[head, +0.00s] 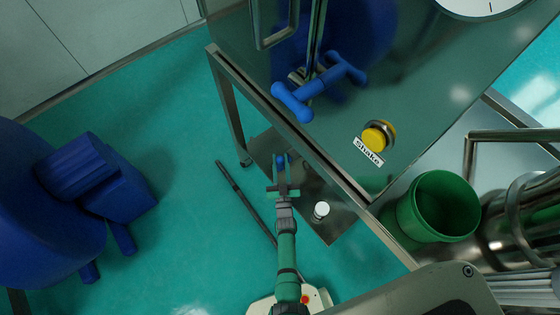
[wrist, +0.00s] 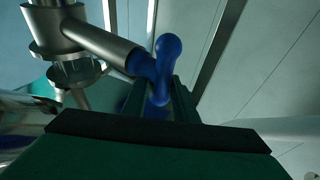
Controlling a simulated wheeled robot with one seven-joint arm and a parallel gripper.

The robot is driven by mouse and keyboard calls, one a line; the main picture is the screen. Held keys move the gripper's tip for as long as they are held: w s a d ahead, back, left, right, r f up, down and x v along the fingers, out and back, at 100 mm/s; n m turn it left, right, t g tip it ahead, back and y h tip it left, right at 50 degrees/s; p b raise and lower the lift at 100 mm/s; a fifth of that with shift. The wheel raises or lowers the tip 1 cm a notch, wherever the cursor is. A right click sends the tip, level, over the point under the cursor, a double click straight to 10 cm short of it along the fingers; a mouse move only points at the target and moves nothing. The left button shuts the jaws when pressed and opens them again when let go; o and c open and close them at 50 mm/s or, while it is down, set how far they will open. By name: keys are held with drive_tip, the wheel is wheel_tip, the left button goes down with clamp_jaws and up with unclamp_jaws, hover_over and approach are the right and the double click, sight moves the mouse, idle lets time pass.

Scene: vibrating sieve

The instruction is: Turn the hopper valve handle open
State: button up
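The valve handle shows in the wrist view as a rounded blue grip (wrist: 167,55) on the end of a steel arm that comes from a steel valve body at the upper left. In the head view a small blue knob (head: 281,160) shows beside the table's edge, at the tip of my gripper (head: 282,172). In the wrist view, my gripper's (wrist: 160,100) two dark fingers stand apart, with the blue grip at and between their tips. I cannot tell whether either finger touches it. The lower part of the grip is partly hidden by the fingers.
A steel table (head: 410,80) fills the upper right, with a larger blue handle (head: 318,87) and a yellow Shake button (head: 375,137). A green bucket (head: 438,207) stands at the right, and a blue machine (head: 90,175) at the left. Green floor (head: 190,235) between them is mostly clear.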

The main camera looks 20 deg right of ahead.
drive_tip(key=v, duration=1.1)
drive_tip(key=shift+w, duration=0.15)
idle(0.4)
drive_tip(key=s+a+r+n+g+y, duration=0.1)
drive_tip(key=s+a+r+y, duration=0.1)
drive_tip(key=s+a+r, duration=0.35)
drive_tip(key=s+a+r+n+g+y, duration=0.1)
drive_tip(key=s+a+r, duration=0.15)
drive_tip(key=s, duration=0.65)
drive_tip(key=s+a+r+g, duration=0.1)
drive_tip(key=s+a+r, duration=0.1)
drive_tip(key=r, duration=0.4)
drive_tip(key=s+a+r+g+y, duration=0.1)
drive_tip(key=s+a+r, duration=0.1)
drive_tip(key=s+r, duration=0.3)
drive_tip(key=s+a+r+n+y, duration=0.1)
drive_tip(key=s+a+r, duration=0.1)
drive_tip(key=r, duration=0.6)
drive_tip(key=shift+s+r+g, duration=0.3)
drive_tip(key=shift+s+g, duration=0.1)
drive_tip(key=shift+s, duration=0.35)
